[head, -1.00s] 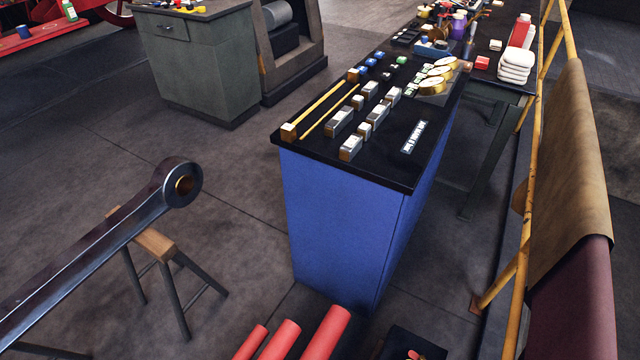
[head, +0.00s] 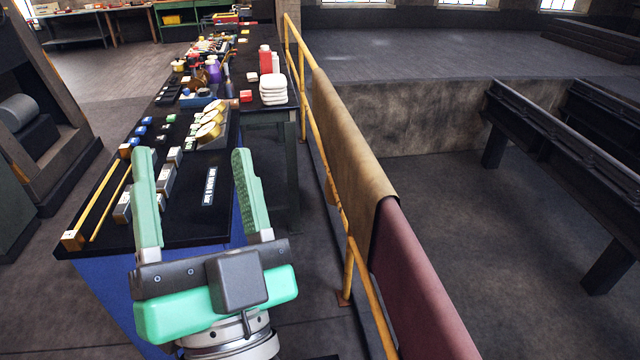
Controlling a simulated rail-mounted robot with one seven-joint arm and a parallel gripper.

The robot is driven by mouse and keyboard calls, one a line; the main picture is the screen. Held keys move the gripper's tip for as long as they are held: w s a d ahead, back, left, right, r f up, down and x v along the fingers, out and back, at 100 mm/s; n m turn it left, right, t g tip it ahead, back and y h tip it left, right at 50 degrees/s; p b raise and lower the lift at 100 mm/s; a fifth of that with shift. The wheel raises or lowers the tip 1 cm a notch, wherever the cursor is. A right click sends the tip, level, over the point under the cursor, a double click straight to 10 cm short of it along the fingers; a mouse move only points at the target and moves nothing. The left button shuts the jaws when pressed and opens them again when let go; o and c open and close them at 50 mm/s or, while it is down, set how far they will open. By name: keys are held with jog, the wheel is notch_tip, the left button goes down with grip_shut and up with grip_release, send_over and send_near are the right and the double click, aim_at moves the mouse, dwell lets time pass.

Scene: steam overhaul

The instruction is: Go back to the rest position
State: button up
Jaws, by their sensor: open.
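My gripper (head: 197,158) is in the lower left of the head view, with its two pale green fingers spread wide apart. Nothing is held between the fingers. It is seen over the near part of a blue cabinet (head: 110,300) with a black top (head: 195,225). The fingers cover part of the metal blocks on that top. I cannot tell how high the gripper is above it.
Long yellow bars (head: 100,203), metal blocks (head: 165,180) and round brass pieces (head: 209,130) lie on the cabinet top. A yellow railing (head: 322,148) draped with a tan cloth (head: 345,150) and a maroon cloth (head: 415,290) runs along the right. White folded towels (head: 273,89) lie farther back.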

jog(key=s+d+r+n+h, duration=0.1)
jog(key=s+d+r+h, duration=0.2)
jog(key=d+h, duration=0.6)
jog(key=shift+s+d+n, duration=0.3)
jog(key=shift+s+d, duration=0.25)
jog(key=shift+d, duration=0.15)
jog(key=shift+r, duration=0.1)
